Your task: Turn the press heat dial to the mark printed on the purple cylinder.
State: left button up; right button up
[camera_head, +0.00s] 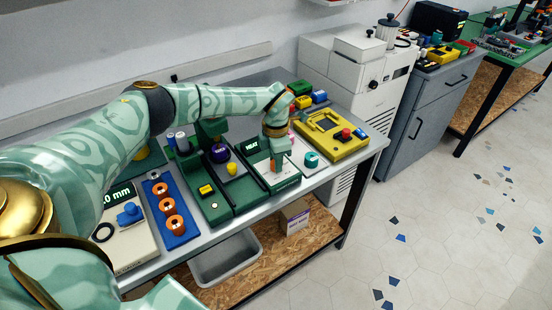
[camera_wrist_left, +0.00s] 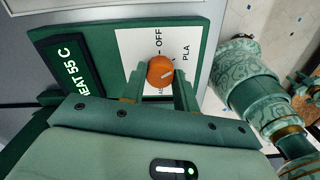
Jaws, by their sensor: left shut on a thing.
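The orange heat dial (camera_wrist_left: 160,70) sits on a white plate lettered OFF and PLA; other lettering is partly hidden by the fingers. A pale line shows on its face, but I cannot tell which mark it points to. The display (camera_wrist_left: 78,62) beside it reads HEAT 55 C. My left gripper (camera_wrist_left: 160,82) is shut on the dial, one finger on each side. In the head view my left gripper (camera_head: 276,158) reaches down onto the press panel. A dark purple rounded thing (camera_head: 219,153), likely the purple cylinder, is on the green press; its mark is unreadable. My right gripper is out of view.
A yellow device (camera_head: 332,140) with a red knob stands to the right, near a teal knob (camera_head: 311,159). A blue tray (camera_head: 180,238) with orange rings and a gauge reading mm (camera_head: 128,249) stand to the left. A grey bin (camera_head: 225,262) sits below the table.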

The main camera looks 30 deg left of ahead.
pick_arm(q)
jog(key=o, duration=1)
jog(key=shift+c, duration=0.2)
jog(key=shift+r, duration=0.15)
notch_tip(320, 180, up, 16)
jog(key=p, duration=0.3)
